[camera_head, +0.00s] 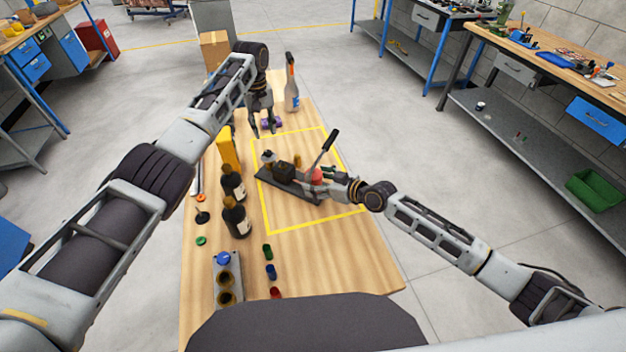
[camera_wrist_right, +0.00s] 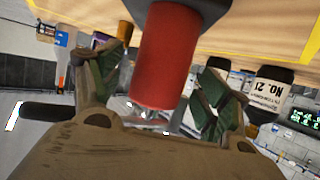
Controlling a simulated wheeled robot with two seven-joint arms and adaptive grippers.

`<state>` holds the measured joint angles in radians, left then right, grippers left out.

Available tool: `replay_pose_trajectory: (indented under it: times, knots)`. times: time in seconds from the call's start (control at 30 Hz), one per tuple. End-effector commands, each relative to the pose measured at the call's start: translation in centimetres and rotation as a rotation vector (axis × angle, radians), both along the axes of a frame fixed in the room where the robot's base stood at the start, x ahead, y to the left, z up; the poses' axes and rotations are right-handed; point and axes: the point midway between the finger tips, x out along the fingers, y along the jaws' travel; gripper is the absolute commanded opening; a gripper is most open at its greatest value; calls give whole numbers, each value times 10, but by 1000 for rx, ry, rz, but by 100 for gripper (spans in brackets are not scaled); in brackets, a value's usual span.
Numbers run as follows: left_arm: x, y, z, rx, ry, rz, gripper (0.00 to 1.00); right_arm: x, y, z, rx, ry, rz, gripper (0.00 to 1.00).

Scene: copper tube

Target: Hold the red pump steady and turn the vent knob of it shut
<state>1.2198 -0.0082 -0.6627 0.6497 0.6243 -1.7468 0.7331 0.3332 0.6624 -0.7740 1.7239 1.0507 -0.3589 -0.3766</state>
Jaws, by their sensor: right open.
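The red pump (camera_head: 316,175) is on a dark base plate (camera_head: 290,189) inside the yellow outline, with a black lever (camera_head: 324,147) slanting up. In the right wrist view, its red cylinder (camera_wrist_right: 166,58) stands between the green-padded fingers of my right gripper (camera_wrist_right: 158,100). These fingers are apart, one on each side of the cylinder. My right gripper (camera_head: 329,175) reaches in from the right in the head view. My left gripper (camera_head: 262,126) points down beyond the pump, near the outline's far edge, fingers apart. I cannot make out the vent knob clearly.
Two dark bottles (camera_head: 235,216) and a yellow box (camera_head: 229,149) stand left of the outline. A clear bottle with an orange neck (camera_head: 291,85) stands at the table's far end. A purple item (camera_head: 272,122) lies beside my left gripper. Small coloured caps (camera_head: 270,271) lie near the front.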

Motion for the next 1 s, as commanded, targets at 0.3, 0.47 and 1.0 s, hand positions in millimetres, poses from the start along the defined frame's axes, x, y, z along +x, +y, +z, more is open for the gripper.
replay_pose_trajectory:
  times: [0.3, 0.47, 1.0]
  knots:
    - [0, 0, 0, 0, 0, 0, 36, 13, 13, -7, 1, 0, 0, 77]
    - [0, 0, 0, 0, 0, 0, 36, 14, 15, -8, 0, 0, 0, 77]
    - [0, 0, 0, 0, 0, 0, 36, 14, 15, -8, -1, -1, -1, 38]
